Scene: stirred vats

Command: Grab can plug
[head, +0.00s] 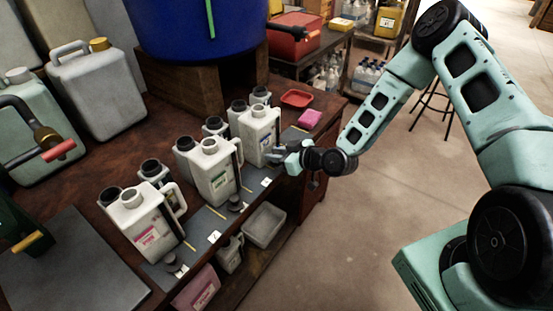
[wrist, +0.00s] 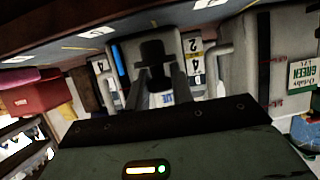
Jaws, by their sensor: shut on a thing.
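My gripper (head: 279,156) is low over the near edge of the bench, beside the farthest front white can (head: 258,132). In the wrist view my gripper (wrist: 158,88) has its two fingers closed on a dark can plug (wrist: 153,55). The plug is mostly hidden by the gripper in the head view. Two other dark plugs, a middle one (head: 236,203) and a near one (head: 170,258), stand on the grey strip. The front cans, a middle one (head: 215,170) and a near one (head: 145,222), have open round necks.
More cans with dark necks stand close behind the front ones. White cards (head: 214,236) lie along the strip. A blue vat (head: 200,25) on wooden blocks stands behind. A pink block (head: 310,118) and red tray (head: 297,98) lie at the far end.

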